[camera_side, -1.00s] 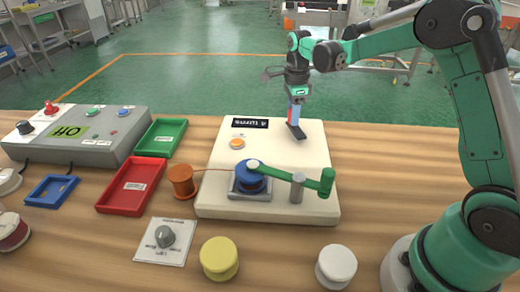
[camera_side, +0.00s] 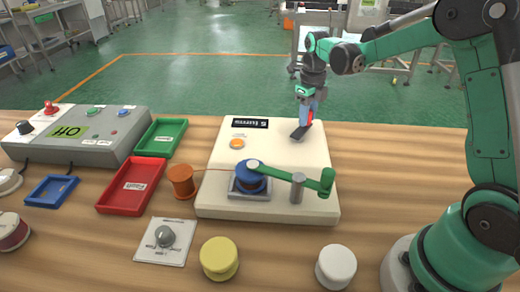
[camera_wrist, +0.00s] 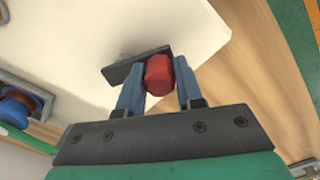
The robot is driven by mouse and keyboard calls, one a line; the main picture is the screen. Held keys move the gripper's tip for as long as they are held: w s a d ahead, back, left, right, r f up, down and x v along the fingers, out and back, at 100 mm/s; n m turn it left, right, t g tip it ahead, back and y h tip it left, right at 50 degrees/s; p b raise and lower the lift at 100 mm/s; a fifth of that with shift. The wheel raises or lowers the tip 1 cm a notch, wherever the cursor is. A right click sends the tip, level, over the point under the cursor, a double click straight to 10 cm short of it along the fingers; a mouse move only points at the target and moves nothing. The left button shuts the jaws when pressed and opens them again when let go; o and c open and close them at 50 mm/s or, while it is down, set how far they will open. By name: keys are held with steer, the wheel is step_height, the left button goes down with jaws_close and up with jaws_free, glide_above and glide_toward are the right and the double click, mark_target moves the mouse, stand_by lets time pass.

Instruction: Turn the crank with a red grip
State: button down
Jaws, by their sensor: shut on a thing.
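The crank's red grip (camera_wrist: 158,74) stands between the two blue fingers of my gripper (camera_wrist: 157,92) in the wrist view, and the fingers are shut on it. In the side view a little of the red grip (camera_side: 311,117) shows at my gripper (camera_side: 306,112). The dark crank arm (camera_side: 298,134) lies under the grip at the back right of the cream base (camera_side: 220,207). It also shows in the wrist view (camera_wrist: 122,73). The fingers partly hide the grip in the side view.
On the base are a black turns sign (camera_side: 250,123), an orange button (camera_side: 237,143), a blue spool (camera_side: 249,180) and a green handle (camera_side: 327,181) on a lever. A yellow spool (camera_side: 219,258) and white spool (camera_side: 336,266) stand in front. Trays and a control box (camera_side: 75,150) are left.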

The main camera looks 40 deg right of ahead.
mark_target(312, 112)
steer(key=shift+s+d+m, duration=0.1)
steer(key=shift+s+m, duration=0.25)
steer(key=shift+m, duration=0.65)
steer(key=c, duration=0.6)
jaws_free()
steer(key=shift+o, duration=0.2)
steer(key=shift+r, duration=2.8)
